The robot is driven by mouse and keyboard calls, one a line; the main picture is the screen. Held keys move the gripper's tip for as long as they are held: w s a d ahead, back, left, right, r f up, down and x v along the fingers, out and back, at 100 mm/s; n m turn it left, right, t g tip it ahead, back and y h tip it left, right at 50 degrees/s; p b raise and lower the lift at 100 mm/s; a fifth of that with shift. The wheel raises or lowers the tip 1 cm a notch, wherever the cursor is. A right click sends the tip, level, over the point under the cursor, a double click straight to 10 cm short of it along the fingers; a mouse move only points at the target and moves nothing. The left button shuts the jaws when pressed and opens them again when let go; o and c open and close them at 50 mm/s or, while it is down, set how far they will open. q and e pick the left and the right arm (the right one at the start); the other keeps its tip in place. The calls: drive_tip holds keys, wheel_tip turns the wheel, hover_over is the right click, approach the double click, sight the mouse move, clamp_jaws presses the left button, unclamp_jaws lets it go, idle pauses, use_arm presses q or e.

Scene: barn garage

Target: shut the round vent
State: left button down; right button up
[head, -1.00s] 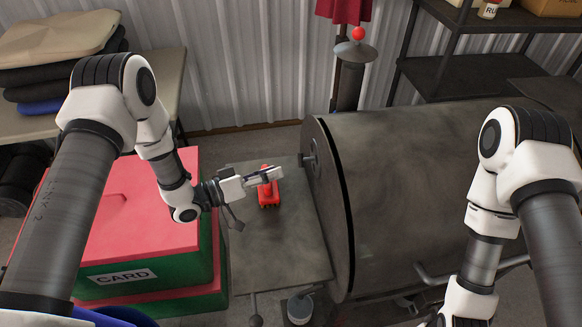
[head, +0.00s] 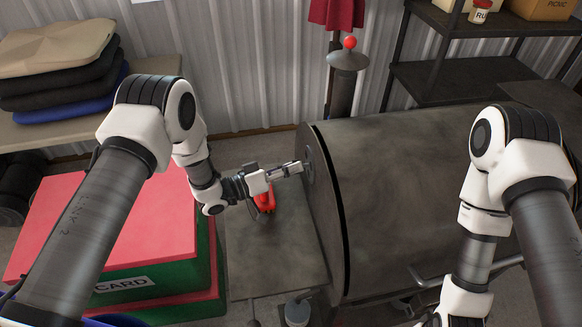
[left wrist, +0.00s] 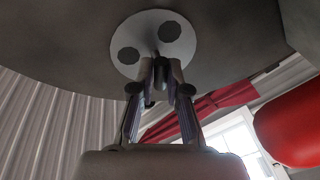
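The round vent is a pale disc (left wrist: 146,38) with two dark round holes, on the flat end of the dark barrel-shaped grill (head: 420,190). In the left wrist view a small knob or tab stands out near its middle. In the head view the vent (head: 308,163) shows edge-on at the left end of the grill. My left gripper (left wrist: 162,72) is right at the vent. Its fingertips are close together, one on each side of the tab; I cannot tell whether they press on it. My right arm hangs at the right, its gripper below the picture.
A grey side shelf (head: 270,255) lies below the left gripper, with a red object (head: 264,201) on it, partly hidden by my gripper. Red and green boxes (head: 110,225) stand to the left. A post with a red ball (head: 350,43) stands behind the grill. A dark rack (head: 440,85) stands behind.

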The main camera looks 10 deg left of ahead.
use_arm(q)
drive_tip(key=m+h+b, duration=0.1)
drive_tip(key=m+b, duration=0.2)
drive_tip(key=c, duration=1.2)
unclamp_jaws()
drive_tip(key=shift+o, duration=0.2)
drive_tip(key=v, duration=1.1)
drive_tip(key=shift+s+a, duration=0.3)
drive_tip(key=shift+f, duration=0.1)
